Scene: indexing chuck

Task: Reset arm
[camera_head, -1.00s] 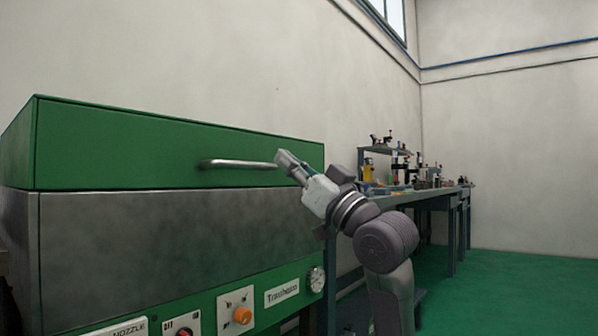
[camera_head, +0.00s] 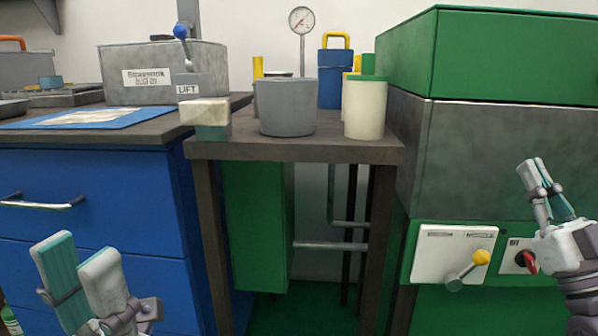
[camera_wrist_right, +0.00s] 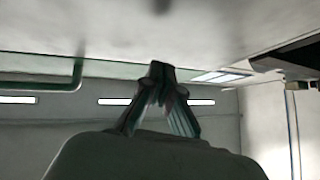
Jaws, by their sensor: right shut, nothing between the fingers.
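My left gripper (camera_head: 74,248) is at the lower left in the head view, in front of the blue drawer cabinet (camera_head: 90,230). Its two fingers stand apart with nothing between them. My right gripper (camera_head: 531,165) is at the right edge, pointing up in front of the grey face of the green machine (camera_head: 490,150). Its fingers are together and hold nothing. In the right wrist view the fingertips (camera_wrist_right: 160,72) meet, with a pale surface above them. A gap to the machine cannot be told.
A brown stand (camera_head: 290,151) between cabinet and machine carries a grey pot (camera_head: 285,108), a cream canister (camera_head: 365,110) and a small block (camera_head: 206,112). A yellow-knobbed lever (camera_head: 468,269) and red switch (camera_head: 528,262) sit on the machine's panel, near my right gripper.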

